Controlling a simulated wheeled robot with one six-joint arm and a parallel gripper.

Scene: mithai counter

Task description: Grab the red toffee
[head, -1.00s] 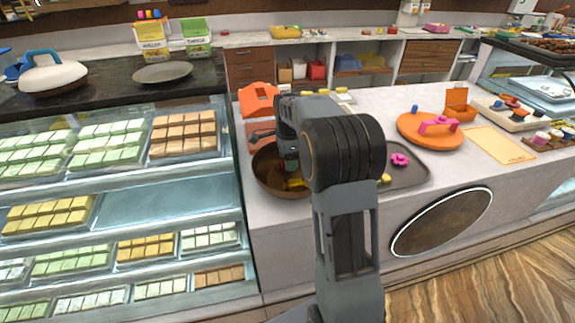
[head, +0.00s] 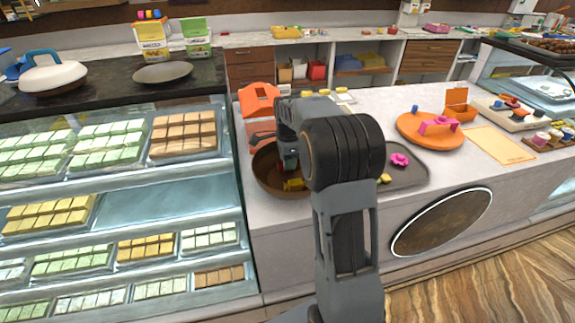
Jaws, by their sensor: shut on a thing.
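My gripper (head: 289,166) points down into a brown round bowl (head: 262,182) on the white counter, largely behind my own arm. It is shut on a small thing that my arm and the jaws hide. A yellow piece (head: 293,184) shows in the bowl, just below the jaws. I cannot make out a red toffee in the bowl.
A grey tray (head: 411,177) with a pink piece (head: 399,160) lies right of my arm. An orange box (head: 259,104) stands behind the bowl. A glass sweets case (head: 228,180) borders the bowl's left.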

